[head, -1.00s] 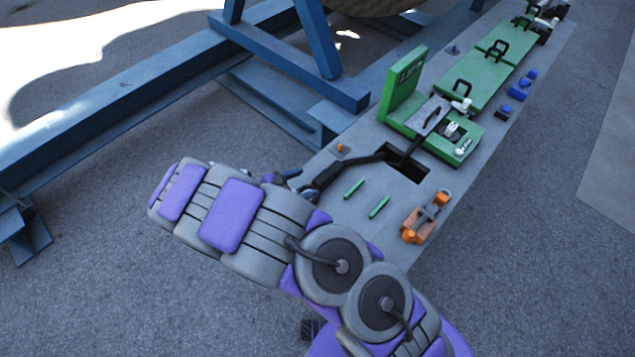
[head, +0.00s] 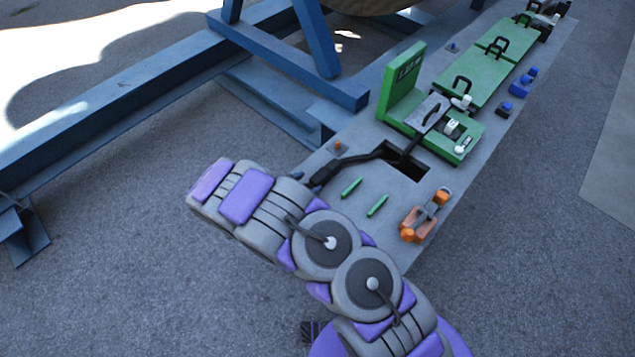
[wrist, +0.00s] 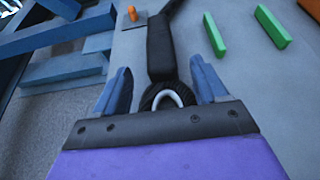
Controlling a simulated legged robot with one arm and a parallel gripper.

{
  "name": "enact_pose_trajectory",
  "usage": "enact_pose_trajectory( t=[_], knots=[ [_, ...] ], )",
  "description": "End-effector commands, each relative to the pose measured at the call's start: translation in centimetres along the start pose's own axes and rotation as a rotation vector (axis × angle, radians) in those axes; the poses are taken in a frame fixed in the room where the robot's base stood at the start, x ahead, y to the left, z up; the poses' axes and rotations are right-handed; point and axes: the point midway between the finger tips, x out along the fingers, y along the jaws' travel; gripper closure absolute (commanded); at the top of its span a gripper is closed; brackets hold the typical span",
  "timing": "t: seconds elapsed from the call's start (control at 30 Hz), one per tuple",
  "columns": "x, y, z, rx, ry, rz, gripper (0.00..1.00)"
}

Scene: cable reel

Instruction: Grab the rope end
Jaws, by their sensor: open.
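The rope end is a thick black sleeve (wrist: 162,50) with a black eye and a pale metal loop (wrist: 168,96) at its tip. In the wrist view it lies between the two blue-grey fingers of my gripper (wrist: 160,78). The fingers are open, with a gap visible on each side of the eye. The tip is close to the dark palm edge; I cannot tell if it touches. In the head view the black rope (head: 355,159) runs from a square hole in the grey deck toward my arm, which largely hides the gripper and the rope's tip.
The grey deck (head: 335,203) holds two green bars (head: 377,205), an orange shackle-like part (head: 423,218) and an open green hatch lid (head: 402,85) beside the hole (head: 408,171). A blue steel frame (head: 290,65) stands at the back left. Asphalt lies on both sides.

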Motion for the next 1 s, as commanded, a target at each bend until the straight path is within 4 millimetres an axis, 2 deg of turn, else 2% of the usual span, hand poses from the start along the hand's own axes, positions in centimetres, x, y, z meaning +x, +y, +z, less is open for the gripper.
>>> enact_pose_trajectory(
  t=[0.27,0.5,0.6,0.87,1.0],
  knots=[
    [1.7,0.3,-0.2,-0.002,-0.003,0.000,0.28],
    [5.2,0.2,-0.2,-0.001,-0.003,-0.003,0.28],
    [6.0,0.1,-0.1,0.000,-0.002,-0.001,0.28],
    [6.2,0.1,0.0,0.000,-0.002,0.000,0.28],
    [6.1,0.2,-0.1,-0.002,-0.003,0.000,0.40]
  ],
)
